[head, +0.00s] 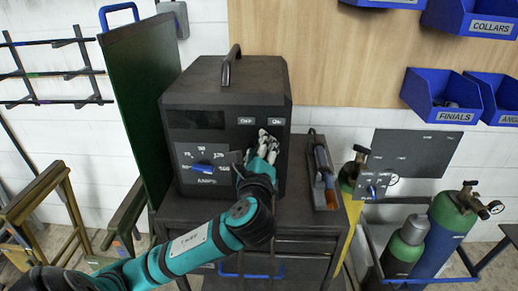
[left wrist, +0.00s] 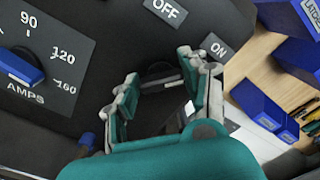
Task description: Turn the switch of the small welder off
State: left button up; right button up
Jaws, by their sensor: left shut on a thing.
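The small welder (head: 226,90) is a black box with a top handle, standing on a dark cart. Its front carries an OFF label (head: 245,121) and, to the right, an ON label (head: 276,121). My left gripper (head: 262,148) is at the front just below these labels and covers the switch in the head view. Which label the switch points to is hard to tell. My right gripper is in neither view.
A blue AMPS knob (head: 202,168) sits left of my gripper on the welder's front. A torch in a holder (head: 324,175) stands at the cart's right. Gas cylinders (head: 449,222) are farther right; a green panel (head: 143,100) is at left.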

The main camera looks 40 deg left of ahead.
pick_arm(q)
jog(key=shift+c, duration=1.2)
jog(key=shift+f+n, duration=0.1)
jog(key=shift+n, duration=0.2)
jog(key=shift+f+n+b, duration=0.2)
jog(key=shift+n+b, duration=0.05)
jog(key=shift+n, duration=3.6)
jog(key=shift+f+n+b, duration=0.2)
jog(key=shift+n, duration=3.65)
jog(key=o, duration=1.2)
jog(key=shift+r, duration=0.1)
jog(key=shift+c, duration=0.2)
